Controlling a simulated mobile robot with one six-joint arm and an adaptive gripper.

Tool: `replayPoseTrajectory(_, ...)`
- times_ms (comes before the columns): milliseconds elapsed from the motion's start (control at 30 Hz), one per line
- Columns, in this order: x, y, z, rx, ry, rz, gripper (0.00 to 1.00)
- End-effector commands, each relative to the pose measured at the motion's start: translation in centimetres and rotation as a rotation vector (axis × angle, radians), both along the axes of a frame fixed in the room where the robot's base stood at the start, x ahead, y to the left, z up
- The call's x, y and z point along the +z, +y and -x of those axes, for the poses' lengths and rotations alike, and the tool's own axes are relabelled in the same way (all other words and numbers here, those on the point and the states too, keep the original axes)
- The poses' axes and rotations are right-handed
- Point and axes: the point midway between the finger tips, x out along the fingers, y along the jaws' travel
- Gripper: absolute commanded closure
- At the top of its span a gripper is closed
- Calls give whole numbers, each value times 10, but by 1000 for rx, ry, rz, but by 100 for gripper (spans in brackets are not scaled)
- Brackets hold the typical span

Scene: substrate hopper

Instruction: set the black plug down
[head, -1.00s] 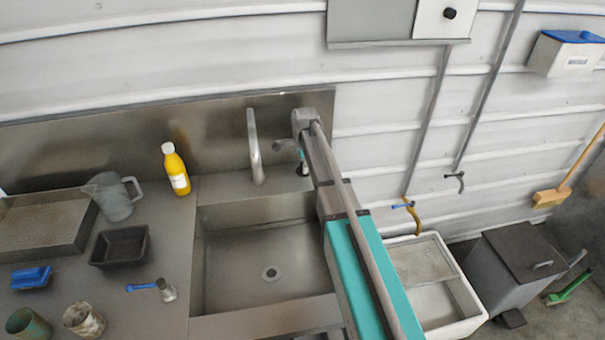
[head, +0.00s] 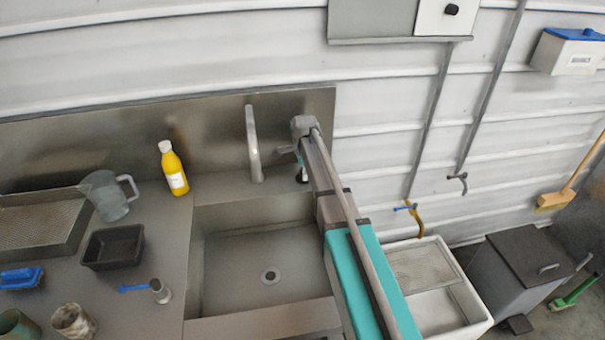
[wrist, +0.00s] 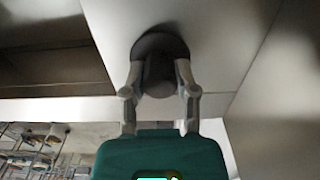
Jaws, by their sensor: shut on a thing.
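The black plug (wrist: 157,45) is a dark round piece with a stub, seen in the wrist view between the two fingers. My gripper (wrist: 160,80) is shut on its stub. In the head view my gripper (head: 302,168) is behind the sink, right of the tap, low over the steel ledge, mostly hidden by my arm. The plug (head: 303,178) shows there as a small dark shape at the ledge. Whether it touches the steel is hard to tell.
The sink basin (head: 230,270) with its open drain (head: 270,276) lies in front. The curved tap (head: 253,145) and a yellow bottle (head: 173,170) stand to the left. A jug (head: 108,196), black tray (head: 114,247) and cups are on the left counter. A white sink (head: 455,290) is at right.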

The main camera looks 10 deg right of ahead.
Motion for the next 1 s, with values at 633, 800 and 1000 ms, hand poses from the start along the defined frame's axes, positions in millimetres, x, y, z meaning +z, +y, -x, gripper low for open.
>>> replayPoseTrajectory(633,-2,0,0,0,0,0,28)
replayPoseTrajectory(800,0,0,0,0,0,0,28)
replayPoseTrajectory(1000,9,0,0,0,0,0,28)
